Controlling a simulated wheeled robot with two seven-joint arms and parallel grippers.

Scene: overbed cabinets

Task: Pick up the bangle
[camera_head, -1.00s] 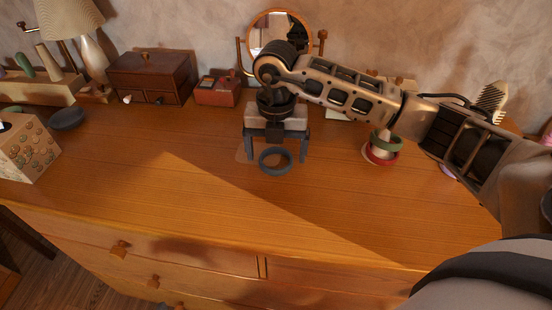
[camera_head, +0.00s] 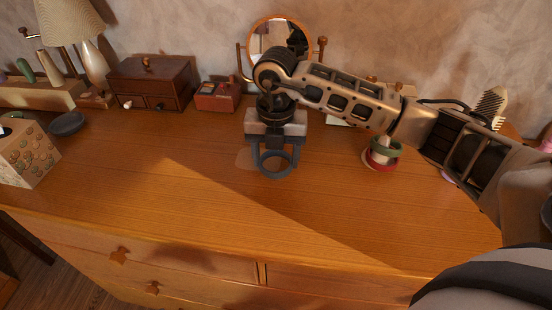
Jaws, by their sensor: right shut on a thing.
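A dark grey ring-shaped bangle (camera_head: 275,175) is at the middle of the wooden dresser top. My right gripper (camera_head: 274,160) reaches in from the right and points down at it, its two fingers closed in on the bangle's sides. The gripper is shut on the bangle, which is at or close to the dresser surface; I cannot tell whether it touches the wood. My left gripper does not show.
The dresser top (camera_head: 170,205) is clear in front. Behind stand a wooden jewellery box (camera_head: 152,82), a small red box (camera_head: 217,96) and a round mirror (camera_head: 268,36). Red and green rings (camera_head: 382,156) sit around a stand at right. A tissue box (camera_head: 28,152) and dark dish (camera_head: 67,123) are left.

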